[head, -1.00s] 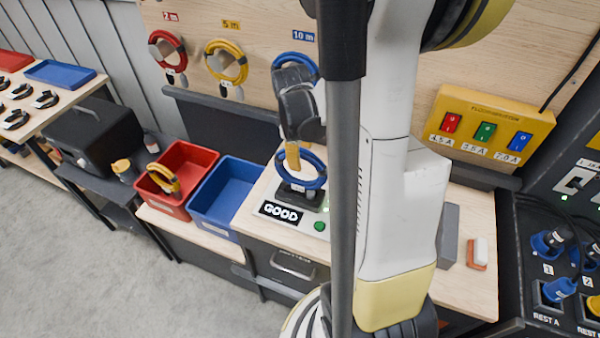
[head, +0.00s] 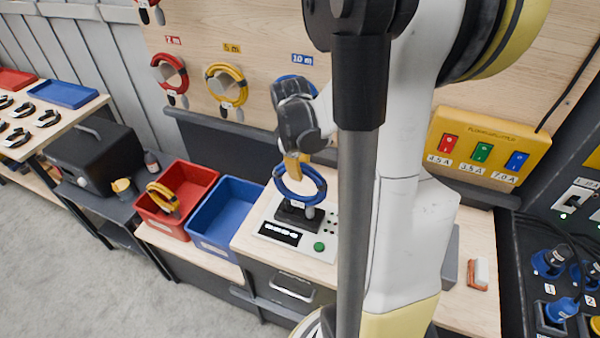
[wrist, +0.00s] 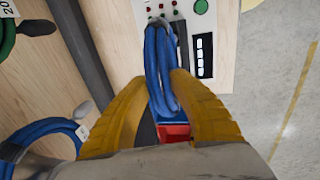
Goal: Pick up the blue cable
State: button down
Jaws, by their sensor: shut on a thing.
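The blue cable (head: 299,184) is a coiled ring with a light plug end, held upright just above the black block of the tester (head: 292,239). My gripper (head: 294,166) is shut on the top of this coil, with its yellow fingers around it. In the wrist view the coil (wrist: 158,62) runs between the two yellow fingers (wrist: 164,102). Another blue cable hangs on the board under the 10 m label, partly hidden by my gripper; it probably also shows in the wrist view (wrist: 32,140). The tester's display shows small light marks.
A red bin (head: 150,213) holds a yellow coil (head: 162,196). The blue bin (head: 208,236) beside it looks empty. Red (head: 170,72) and yellow coils (head: 227,85) hang on the board. A blue tray (head: 62,95) lies on the left table. My arm hides part of the bench.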

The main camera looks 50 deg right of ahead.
jog(key=s+d+r+p, duration=0.2)
jog(key=s+d+r, duration=0.4)
jog(key=s+r, duration=0.2)
jog(key=shift+s+r, duration=0.2)
jog(key=shift+s, duration=0.85)
dwell(0.6)
